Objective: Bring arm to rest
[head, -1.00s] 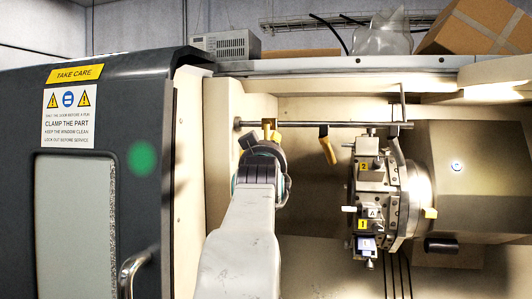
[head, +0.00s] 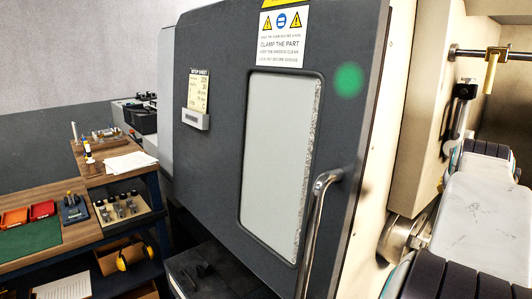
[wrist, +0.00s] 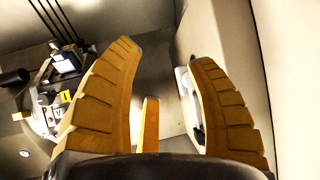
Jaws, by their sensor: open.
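My arm (head: 475,225) reaches in from the right edge of the head view, inside the machine opening beside the dark sliding door (head: 215,50). In the wrist view my gripper (wrist: 165,55) has its two ribbed yellow-orange fingers spread wide apart. No object is clamped between them. A narrow orange piece (wrist: 150,125) shows in the gap, nearer the left finger; I cannot tell how far behind the fingers it is. In the head view the fingers are mostly hidden by my arm.
A yellow handle (head: 491,72) hangs from a rail at upper right. The door's metal handle (head: 318,205) stands close to my arm. A tool turret (wrist: 50,105) is left in the wrist view, a pale wall right. A workbench (head: 30,255) with trays stands at far left.

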